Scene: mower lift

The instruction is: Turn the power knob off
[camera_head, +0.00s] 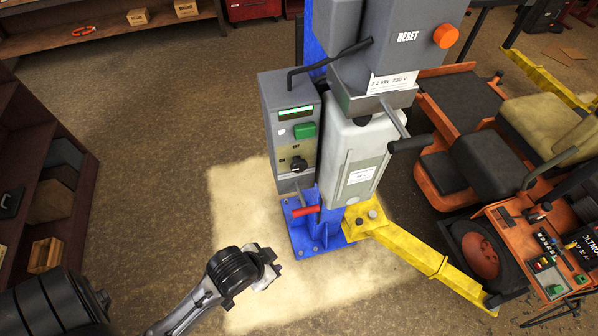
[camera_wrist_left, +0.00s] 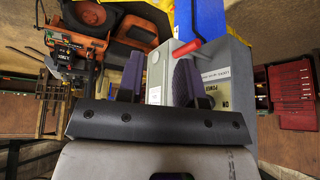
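The black power knob (camera_head: 298,163) sits low on the front of the grey control box (camera_head: 274,112), under a green button, with small ON and OFF marks around it. My left gripper (camera_head: 268,266) is below and left of the knob, over the pale floor patch, apart from the box. In the left wrist view its two dark fingers (camera_wrist_left: 156,78) stand apart with nothing held between them. The box's power label (camera_wrist_left: 225,97) shows right of the fingers there; the knob is not clear, perhaps partly behind the right finger. My right gripper is in neither view.
A red-handled lever (camera_head: 306,210) sticks out below the control box. The blue lift column and its base (camera_head: 317,240) stand beside it. A yellow lift arm (camera_head: 420,256) runs right towards an orange mower (camera_head: 440,185). A shelf (camera_head: 75,160) stands at left.

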